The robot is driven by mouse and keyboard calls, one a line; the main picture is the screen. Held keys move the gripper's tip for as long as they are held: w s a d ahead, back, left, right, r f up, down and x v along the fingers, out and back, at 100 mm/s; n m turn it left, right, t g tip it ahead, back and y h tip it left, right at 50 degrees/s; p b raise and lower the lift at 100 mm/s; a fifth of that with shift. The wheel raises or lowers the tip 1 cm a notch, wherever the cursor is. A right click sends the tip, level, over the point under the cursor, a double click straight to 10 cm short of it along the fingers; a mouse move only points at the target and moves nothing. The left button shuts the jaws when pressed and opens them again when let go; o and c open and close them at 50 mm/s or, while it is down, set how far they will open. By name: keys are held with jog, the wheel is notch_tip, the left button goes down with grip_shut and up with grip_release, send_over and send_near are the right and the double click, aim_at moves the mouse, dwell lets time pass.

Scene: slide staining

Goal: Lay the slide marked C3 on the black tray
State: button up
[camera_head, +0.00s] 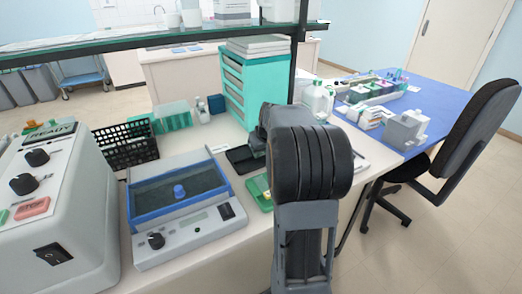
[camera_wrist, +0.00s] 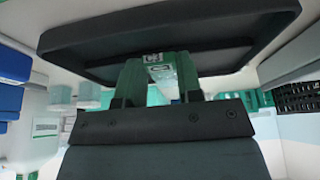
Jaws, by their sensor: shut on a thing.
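The slide marked C3 (camera_wrist: 162,72) is held between the two fingers of my gripper (camera_wrist: 158,84) in the wrist view. Its label faces the camera, and the rest of it is partly hidden by the fingers. The black tray (camera_wrist: 225,30) spans the top of the wrist view, just beyond the fingertips. I cannot tell whether the slide touches it. In the head view the black tray (camera_head: 240,158) lies on the bench, partly behind my arm. My gripper and the slide are hidden by the arm there.
A blue-rimmed device (camera_head: 180,200) and a black mesh basket (camera_head: 128,146) stand to the left. A teal drawer unit (camera_head: 245,85) stands behind, under a glass shelf (camera_head: 150,38).

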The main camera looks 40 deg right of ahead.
jog(key=shift+f, duration=0.15)
jog(key=o, duration=1)
jog(key=p+v, duration=0.1)
jog(key=v, duration=1.3)
jog(key=shift+w, duration=0.1)
jog(key=shift+n+g+y, duration=0.3)
jog(key=shift+n+g, duration=0.2)
jog(key=shift+n, duration=0.3)
jog(key=s+a+f+p, duration=0.1)
jog(key=s+a+p, duration=0.2)
jog(key=a, duration=0.4)
jog(key=s+a+p, duration=0.2)
jog(key=s+a, duration=0.3)
jog(key=a, duration=0.3)
jog(key=s+a+f+p, duration=0.1)
jog(key=s+a+p, duration=0.2)
jog(key=a, duration=0.4)
jog(key=shift+s+a+f+p, duration=0.15)
jog(key=shift+s, duration=0.2)
jog(key=shift+s+a+f+p, duration=0.15)
jog(key=shift+s+a, duration=0.05)
jog(key=shift+s, duration=0.15)
